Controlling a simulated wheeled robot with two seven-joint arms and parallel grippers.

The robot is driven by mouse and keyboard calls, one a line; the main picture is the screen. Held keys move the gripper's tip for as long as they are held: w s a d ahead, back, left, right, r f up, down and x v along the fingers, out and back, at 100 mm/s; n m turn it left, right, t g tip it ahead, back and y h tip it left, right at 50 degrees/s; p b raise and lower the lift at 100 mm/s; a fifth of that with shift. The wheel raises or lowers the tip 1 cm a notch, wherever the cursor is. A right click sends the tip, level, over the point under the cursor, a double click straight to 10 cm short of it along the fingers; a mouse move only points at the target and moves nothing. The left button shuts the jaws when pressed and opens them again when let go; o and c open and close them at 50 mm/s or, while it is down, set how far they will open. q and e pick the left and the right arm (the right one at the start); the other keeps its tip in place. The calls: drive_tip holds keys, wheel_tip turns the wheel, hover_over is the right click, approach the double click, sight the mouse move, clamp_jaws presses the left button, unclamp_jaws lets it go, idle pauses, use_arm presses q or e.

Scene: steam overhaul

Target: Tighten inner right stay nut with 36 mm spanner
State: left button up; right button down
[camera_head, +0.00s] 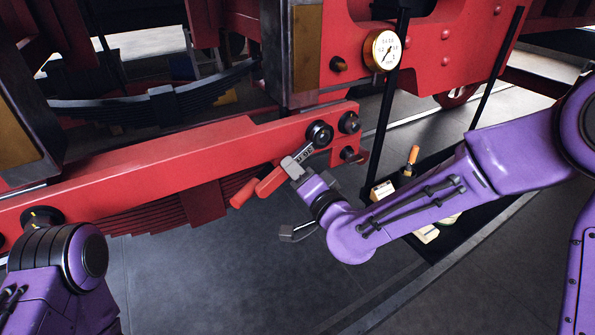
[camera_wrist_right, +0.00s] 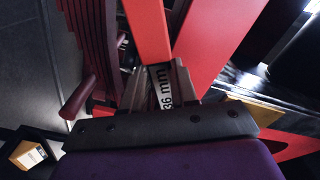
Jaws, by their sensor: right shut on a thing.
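The spanner (camera_head: 269,182) has a red handle and a grey shank with a size marking. Its head end meets the dark round inner right stay nut (camera_head: 320,134) on the red beam; I cannot tell how fully it is seated. My right gripper (camera_head: 299,166) is shut on the spanner's shank, just below and left of that nut. In the right wrist view, the jaws (camera_wrist_right: 160,85) clasp the spanner, whose "36 mm" label (camera_wrist_right: 166,88) shows between them. The nut is not visible there. Of my left arm only links show, at the lower left.
Two more dark fasteners, one upper (camera_head: 349,122) and one lower (camera_head: 350,154), sit close right of the nut. A pressure gauge (camera_head: 382,50) is above. A dark tray (camera_head: 449,247) lies behind my right forearm. A leaf spring (camera_head: 160,209) hangs under the beam.

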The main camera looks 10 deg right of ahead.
drive_tip(key=shift+w+d+f+n+b, duration=0.25)
drive_tip(key=shift+f+n+b, duration=0.2)
drive_tip(key=shift+n+b, duration=0.35)
drive_tip(key=shift+v, duration=2.7)
drive_tip(key=shift+f, duration=0.1)
